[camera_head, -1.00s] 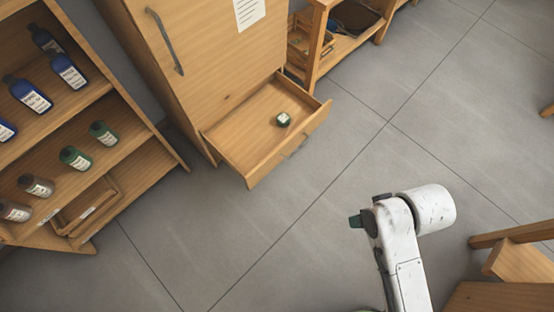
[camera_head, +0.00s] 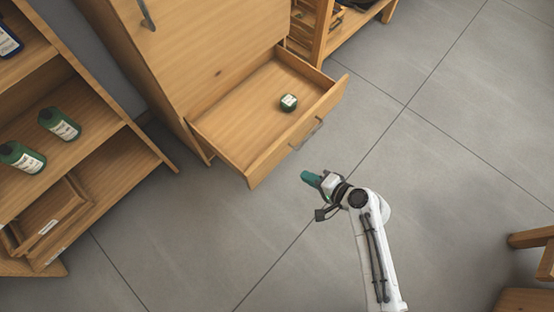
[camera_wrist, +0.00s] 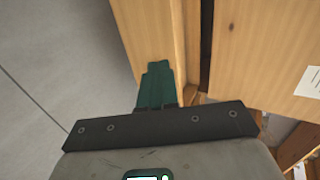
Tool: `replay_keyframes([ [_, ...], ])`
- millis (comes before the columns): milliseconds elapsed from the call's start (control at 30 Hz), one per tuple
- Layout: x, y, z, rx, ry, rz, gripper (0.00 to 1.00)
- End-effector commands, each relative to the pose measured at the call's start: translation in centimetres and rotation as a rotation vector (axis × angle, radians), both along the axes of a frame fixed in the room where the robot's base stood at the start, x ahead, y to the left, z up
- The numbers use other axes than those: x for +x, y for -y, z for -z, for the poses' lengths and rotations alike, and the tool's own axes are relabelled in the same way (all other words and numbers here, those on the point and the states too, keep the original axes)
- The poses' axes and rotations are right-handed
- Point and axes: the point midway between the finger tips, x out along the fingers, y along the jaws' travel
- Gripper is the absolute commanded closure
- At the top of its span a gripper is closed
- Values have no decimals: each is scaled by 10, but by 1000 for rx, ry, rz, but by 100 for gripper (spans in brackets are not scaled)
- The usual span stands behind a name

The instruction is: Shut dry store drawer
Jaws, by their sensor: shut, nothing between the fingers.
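The dry store drawer (camera_head: 240,118) is the wooden drawer at the bottom of the tall wooden cabinet (camera_head: 205,50), and it is pulled out. A grey handle (camera_head: 306,133) is on its front panel. A small dark green jar (camera_head: 288,102) with a pale label stands inside. My gripper (camera_head: 308,178) is shut and empty, in front of the drawer front and to the lower right of the handle, with a gap visible between them in the head view. In the wrist view, my green fingers (camera_wrist: 156,86) are together in front of a wooden panel; their distance from it I cannot tell.
An open shelf (camera_head: 80,150) with green bottles (camera_head: 58,123) and a wooden tray (camera_head: 50,215) stands at the left. A wooden bench (camera_head: 330,35) stands behind the drawer. Wooden furniture (camera_head: 545,245) is at the right edge. The grey floor (camera_head: 440,180) before the drawer is clear.

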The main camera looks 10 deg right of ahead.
Motion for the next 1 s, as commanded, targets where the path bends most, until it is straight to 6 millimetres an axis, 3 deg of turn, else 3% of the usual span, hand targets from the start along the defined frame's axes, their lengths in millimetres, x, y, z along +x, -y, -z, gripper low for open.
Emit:
replay_keyframes([
  [267, 17, -10, 15, 17, 1, 16, 100],
  [700, 76, -53, 58, 14, 1, 13, 100],
  [1000, 102, -73, 54, 14, 1, 14, 100],
])
